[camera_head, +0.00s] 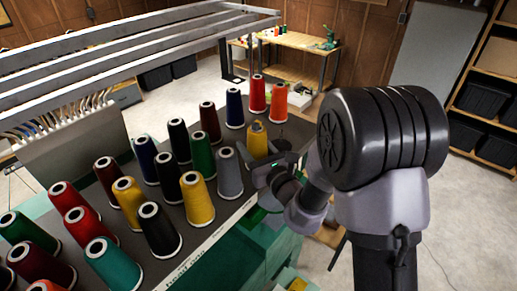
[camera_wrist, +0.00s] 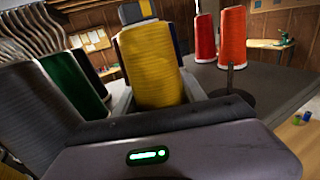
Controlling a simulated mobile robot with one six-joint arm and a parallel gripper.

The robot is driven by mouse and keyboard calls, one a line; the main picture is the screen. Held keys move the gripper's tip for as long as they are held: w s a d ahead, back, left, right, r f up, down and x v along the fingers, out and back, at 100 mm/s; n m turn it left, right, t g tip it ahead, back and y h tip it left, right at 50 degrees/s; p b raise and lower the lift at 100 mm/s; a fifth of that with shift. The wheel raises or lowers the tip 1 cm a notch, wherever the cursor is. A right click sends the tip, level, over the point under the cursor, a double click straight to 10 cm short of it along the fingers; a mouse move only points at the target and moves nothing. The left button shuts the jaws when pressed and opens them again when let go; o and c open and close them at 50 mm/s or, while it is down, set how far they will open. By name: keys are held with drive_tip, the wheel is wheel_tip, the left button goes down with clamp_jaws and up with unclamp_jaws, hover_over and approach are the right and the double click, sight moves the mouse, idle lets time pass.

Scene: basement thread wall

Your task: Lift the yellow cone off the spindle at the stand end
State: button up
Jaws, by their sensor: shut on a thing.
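The yellow cone (camera_head: 257,140) stands at the far right end of the thread stand in the head view, beside a grey cone. My gripper (camera_head: 263,172) reaches it from the right and is shut on its lower part. In the wrist view the yellow cone (camera_wrist: 150,62) is nearly upright between the fingers of my gripper (camera_wrist: 158,103). Its base is hidden behind the gripper body, so I cannot tell whether it is clear of its spindle. A bare spindle (camera_wrist: 230,80) with a round base shows just right of it.
A grey cone (camera_head: 229,172) stands close on the left, with a green cone (camera_head: 202,156) beyond it. Red (camera_head: 257,95) and orange-red (camera_head: 279,102) cones stand behind. Metal rails (camera_head: 130,48) run above the stand's left side. Open floor lies to the right.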

drive_tip(key=shift+w+f, duration=0.15)
drive_tip(key=c, duration=0.7)
drive_tip(key=r+p, duration=0.1)
drive_tip(key=r, duration=0.9)
drive_tip(key=shift+s, duration=0.2)
drive_tip(key=shift+w+a, duration=0.1)
drive_tip(key=shift+w, duration=0.1)
drive_tip(key=shift+r, duration=0.1)
wheel_tip(320, 180, up, 4)
drive_tip(key=p, duration=0.3)
drive_tip(key=shift+r+p, duration=0.15)
drive_tip(key=shift+p, duration=0.25)
drive_tip(key=shift+s, duration=0.1)
